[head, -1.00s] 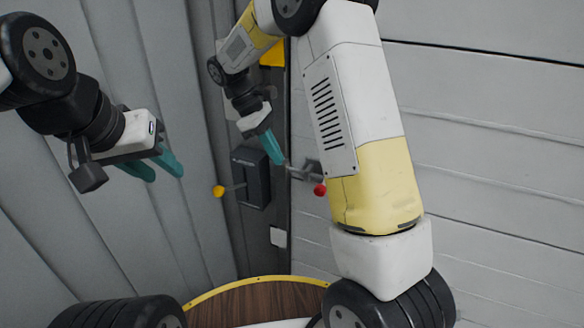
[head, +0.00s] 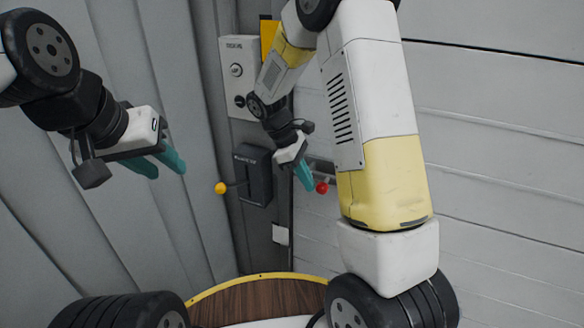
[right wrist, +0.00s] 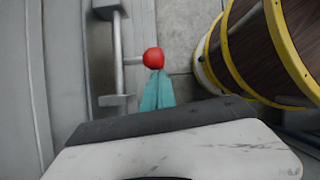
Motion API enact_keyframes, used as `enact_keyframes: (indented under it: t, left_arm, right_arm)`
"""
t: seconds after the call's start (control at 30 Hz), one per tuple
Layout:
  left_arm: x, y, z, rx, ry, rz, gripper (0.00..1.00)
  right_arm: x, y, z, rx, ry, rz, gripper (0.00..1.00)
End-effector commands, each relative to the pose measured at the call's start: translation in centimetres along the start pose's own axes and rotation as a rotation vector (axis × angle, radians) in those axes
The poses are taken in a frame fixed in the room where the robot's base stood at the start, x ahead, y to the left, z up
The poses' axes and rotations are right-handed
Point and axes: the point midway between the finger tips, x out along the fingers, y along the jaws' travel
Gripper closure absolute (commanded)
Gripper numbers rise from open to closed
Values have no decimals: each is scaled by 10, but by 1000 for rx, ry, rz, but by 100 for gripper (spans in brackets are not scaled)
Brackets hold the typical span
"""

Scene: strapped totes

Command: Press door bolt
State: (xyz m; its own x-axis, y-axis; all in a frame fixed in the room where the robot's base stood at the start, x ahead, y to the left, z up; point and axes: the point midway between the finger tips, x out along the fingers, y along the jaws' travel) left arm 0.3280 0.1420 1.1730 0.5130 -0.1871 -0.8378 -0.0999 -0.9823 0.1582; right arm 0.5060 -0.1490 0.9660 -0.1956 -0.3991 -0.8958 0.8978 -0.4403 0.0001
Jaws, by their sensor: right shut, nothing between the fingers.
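The door bolt is a grey metal bar (right wrist: 118,50) with a red ball knob (head: 321,187) on its handle, on the door beside the frame. In the right wrist view the knob (right wrist: 153,58) is at the end of a short stem from the bar. My right gripper (head: 308,186) is shut and empty, its teal fingertips at the knob; in the right wrist view the tips (right wrist: 155,72) meet the knob's lower edge, apparently touching it. Part of the bolt is hidden behind my right arm. My left gripper (head: 162,166) is open and empty at the left, away from the bolt.
A dark switch box (head: 254,176) with a yellow-knobbed lever (head: 221,188) is on the wall left of the bolt. Above it is a grey panel (head: 237,75) with round controls. A wooden round top with yellow rim (head: 262,276) is below.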

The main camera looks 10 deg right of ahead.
Motion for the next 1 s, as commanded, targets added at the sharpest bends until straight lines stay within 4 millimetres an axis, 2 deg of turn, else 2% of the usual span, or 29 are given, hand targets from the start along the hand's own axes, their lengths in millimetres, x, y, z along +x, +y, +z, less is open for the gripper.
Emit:
enact_keyframes:
  t: [0.33, 0.63, 1.0]
  left_arm:
    - [0, 0, 0, 0, 0, 0, 64]
    - [0, 0, 0, 0, 0, 0, 64]
    - [0, 0, 0, 0, 0, 0, 64]
  right_arm:
    - [2, 0, 4, 1, 0, 0, 100]
    - [23, -7, 48, 2, -2, -1, 100]
    - [26, -8, 52, 2, -6, -4, 100]
